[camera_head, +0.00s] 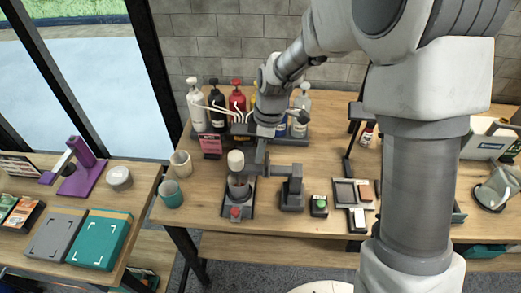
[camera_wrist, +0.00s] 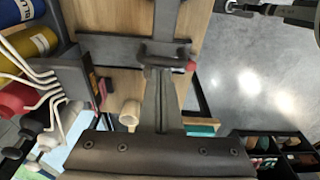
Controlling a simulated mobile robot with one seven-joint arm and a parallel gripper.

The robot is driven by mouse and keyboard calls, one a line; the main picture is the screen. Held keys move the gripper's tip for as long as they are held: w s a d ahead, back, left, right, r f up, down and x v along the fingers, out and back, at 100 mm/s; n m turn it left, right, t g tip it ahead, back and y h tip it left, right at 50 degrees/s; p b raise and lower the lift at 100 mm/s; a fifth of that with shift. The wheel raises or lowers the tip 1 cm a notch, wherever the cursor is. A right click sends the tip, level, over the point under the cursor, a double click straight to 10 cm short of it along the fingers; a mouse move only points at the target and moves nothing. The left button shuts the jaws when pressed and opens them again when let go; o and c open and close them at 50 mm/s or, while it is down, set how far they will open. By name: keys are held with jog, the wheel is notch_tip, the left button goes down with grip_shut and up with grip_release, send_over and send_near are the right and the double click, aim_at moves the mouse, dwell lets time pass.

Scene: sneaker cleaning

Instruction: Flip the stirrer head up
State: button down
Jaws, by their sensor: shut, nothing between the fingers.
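A dark grey stirrer stand (camera_head: 291,193) is on the wooden table in the head view, with a horizontal arm (camera_head: 291,168) at its top reaching left. A dark base with a red button (camera_head: 236,212) stands left of it, carrying a cup-like vessel with a pale top (camera_head: 236,160). My gripper (camera_head: 261,165) points down between the pale top and the stand, close to the horizontal arm. Its fingers also show in the wrist view (camera_wrist: 160,95), together and empty, in front of dark machine parts. I cannot tell whether they touch the stirrer head.
Pump bottles in a dark rack (camera_head: 237,128) stand behind my gripper. A beige cup (camera_head: 181,163) and a teal cup (camera_head: 171,193) are at the table's left edge. A small device with a green button (camera_head: 319,206) and a flat tray (camera_head: 353,193) lie to the right.

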jog(key=shift+d+r, duration=0.1)
jog(key=shift+d, duration=0.05)
jog(key=shift+d+r+y, duration=0.2)
jog(key=shift+d+y, duration=0.1)
jog(key=shift+d, duration=0.05)
jog(key=shift+d+r+b, duration=0.15)
jog(key=shift+d+b, duration=0.1)
jog(key=shift+b, duration=0.1)
jog(key=shift+d+r+y+b, duration=0.25)
jog(key=shift+d+y+b, duration=0.25)
jog(key=shift+d, duration=0.25)
jog(key=shift+d+r+y+b, duration=0.2)
jog(key=shift+d+y+b, duration=0.15)
jog(key=shift+d+y, duration=0.35)
jog(key=d+f+y+b, duration=0.2)
jog(key=d+y+b, duration=0.4)
jog(key=d+b, duration=0.2)
jog(key=d+f+y+b, duration=0.3)
jog(key=d+y+b, duration=0.3)
jog(key=d, duration=0.6)
jog(key=shift+b, duration=0.85)
jog(key=shift+f, duration=0.2)
jog(key=shift+d, duration=0.1)
